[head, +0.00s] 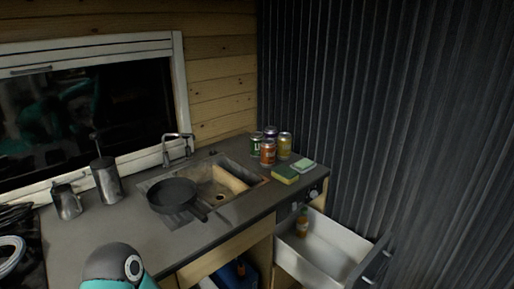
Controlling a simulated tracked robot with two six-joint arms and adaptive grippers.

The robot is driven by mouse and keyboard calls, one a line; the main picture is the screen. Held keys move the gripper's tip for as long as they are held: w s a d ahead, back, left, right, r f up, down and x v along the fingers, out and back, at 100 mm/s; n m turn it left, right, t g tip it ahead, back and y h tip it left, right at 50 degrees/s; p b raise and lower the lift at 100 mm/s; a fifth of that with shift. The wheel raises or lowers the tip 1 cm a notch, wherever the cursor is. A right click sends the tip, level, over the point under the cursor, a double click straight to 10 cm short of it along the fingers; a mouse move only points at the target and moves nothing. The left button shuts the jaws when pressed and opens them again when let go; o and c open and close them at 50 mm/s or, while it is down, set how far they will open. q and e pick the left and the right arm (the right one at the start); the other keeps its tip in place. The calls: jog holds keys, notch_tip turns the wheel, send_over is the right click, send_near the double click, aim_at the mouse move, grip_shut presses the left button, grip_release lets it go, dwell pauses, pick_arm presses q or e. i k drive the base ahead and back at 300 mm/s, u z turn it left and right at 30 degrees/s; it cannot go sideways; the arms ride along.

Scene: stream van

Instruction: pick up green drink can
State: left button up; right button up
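The green drink can (256,146) stands upright at the back right of the counter, beside the sink. An orange-red can (267,153) stands just in front of it to the right and a purple can (271,132) behind it. A yellow can (285,146) stands further right. Part of my own arm, dark with a teal band, shows at the bottom left, well apart from the cans. Neither gripper's fingers are in view.
A black pan (174,194) lies partly over the sink (222,187). A sponge (285,175) and a pale green cloth-like item (303,165) lie right of the cans. An open white drawer (325,243) juts out below, holding an orange bottle (302,226). Metal jugs (107,183) stand left.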

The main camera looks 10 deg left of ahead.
aim_at(256, 137)
jog(key=z, duration=0.05)
jog(key=k, duration=1)
jog(key=z, duration=1.05)
jog(key=i, duration=2.2)
jog(key=u, duration=1.7)
jog(key=i, duration=0.15)
jog(key=u, duration=1.4)
